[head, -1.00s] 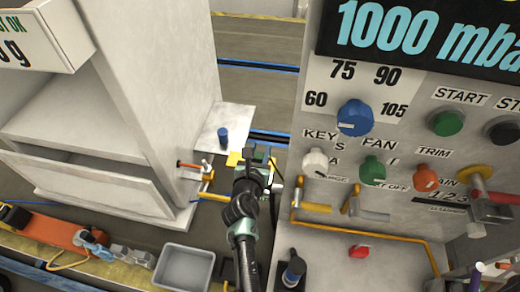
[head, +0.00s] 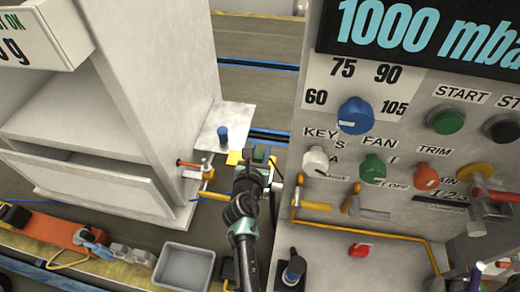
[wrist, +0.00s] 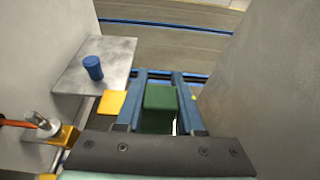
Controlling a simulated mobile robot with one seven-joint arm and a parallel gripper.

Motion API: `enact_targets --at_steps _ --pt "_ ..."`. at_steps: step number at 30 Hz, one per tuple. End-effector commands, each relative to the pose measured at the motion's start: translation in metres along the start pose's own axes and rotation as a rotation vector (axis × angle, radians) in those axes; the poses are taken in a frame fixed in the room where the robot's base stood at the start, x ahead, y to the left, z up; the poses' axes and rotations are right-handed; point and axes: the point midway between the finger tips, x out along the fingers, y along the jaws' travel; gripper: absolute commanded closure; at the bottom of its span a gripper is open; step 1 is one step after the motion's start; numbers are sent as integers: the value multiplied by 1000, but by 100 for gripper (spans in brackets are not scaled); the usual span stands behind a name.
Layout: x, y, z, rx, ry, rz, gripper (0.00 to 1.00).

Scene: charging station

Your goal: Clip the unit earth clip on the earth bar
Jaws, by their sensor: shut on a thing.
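In the wrist view, a dark green block (wrist: 160,112) sits between the two blue fingers of my gripper (wrist: 159,76). My gripper is shut on it, and I take it to be the unit earth clip. In the head view, the green block (head: 260,152) shows at the tip of my gripper (head: 254,160), in the gap between the two grey cabinets. A yellow plate (wrist: 112,102) shows just left of the fingers; I cannot tell whether it touches the block. I cannot pick out the earth bar for certain.
A blue cylinder (wrist: 93,68) stands on a grey plate (wrist: 118,57) at the left. The control panel (head: 420,95) stands close on the right. A grey tray (head: 185,268) lies at the front.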

Motion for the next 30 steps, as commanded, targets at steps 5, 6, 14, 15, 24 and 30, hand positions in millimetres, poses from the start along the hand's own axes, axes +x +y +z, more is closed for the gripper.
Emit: enact_targets --at_steps 5,6,14,15,24,30 --pt "2 0 -5 0 -1 0 100" --pt "2 0 -6 0 -1 0 100" --pt "5 0 -12 1 -1 0 100" --pt "5 0 -13 1 -1 0 100" --pt "8 0 -20 1 -1 0 100" --pt "9 0 -24 0 -1 0 100"
